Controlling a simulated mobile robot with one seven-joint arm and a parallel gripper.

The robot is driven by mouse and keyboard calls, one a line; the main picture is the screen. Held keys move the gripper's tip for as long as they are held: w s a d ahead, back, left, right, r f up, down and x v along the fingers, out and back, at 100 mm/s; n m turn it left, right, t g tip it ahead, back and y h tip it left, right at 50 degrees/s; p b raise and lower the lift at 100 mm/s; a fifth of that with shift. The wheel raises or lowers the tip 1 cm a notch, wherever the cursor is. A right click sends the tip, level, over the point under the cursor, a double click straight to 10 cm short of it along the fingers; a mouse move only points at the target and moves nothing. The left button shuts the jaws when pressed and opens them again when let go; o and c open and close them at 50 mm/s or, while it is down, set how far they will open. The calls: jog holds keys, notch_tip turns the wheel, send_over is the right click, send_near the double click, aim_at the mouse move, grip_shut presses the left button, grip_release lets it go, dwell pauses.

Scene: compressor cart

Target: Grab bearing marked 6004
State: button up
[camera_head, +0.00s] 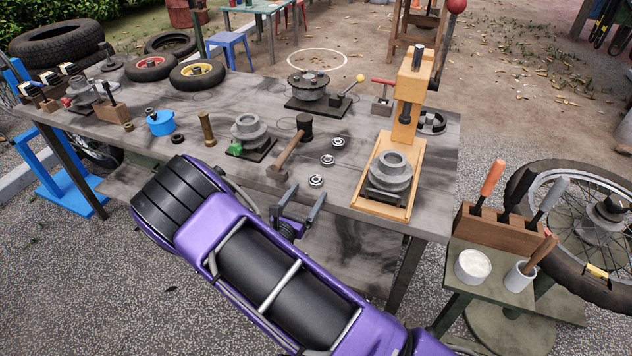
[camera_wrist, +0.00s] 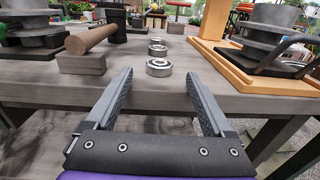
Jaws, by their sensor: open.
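Three metal ball bearings lie in a row on the grey table: the near one (camera_head: 316,181), the middle one (camera_head: 327,160) and the far one (camera_head: 338,143). In the wrist view the near bearing (camera_wrist: 159,67), the middle bearing (camera_wrist: 157,50) and the far bearing (camera_wrist: 156,41) run away from me. No marking is legible on any of them, so I cannot tell which is 6004. My gripper (camera_head: 297,207) is open and empty at the table's front edge. In the wrist view its fingers (camera_wrist: 159,75) point at the near bearing, apart from it.
A mallet (camera_head: 292,148) on a block lies left of the bearings. A wooden arbor press (camera_head: 408,120) with a grey hub stands to their right. A hub on a dark plate (camera_head: 249,131) sits further left. The table's front edge (camera_wrist: 150,95) lies close before my fingers.

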aim_at(313, 184)
jog(key=x, duration=0.4)
jog(key=shift+w+r, duration=0.1)
grip_shut()
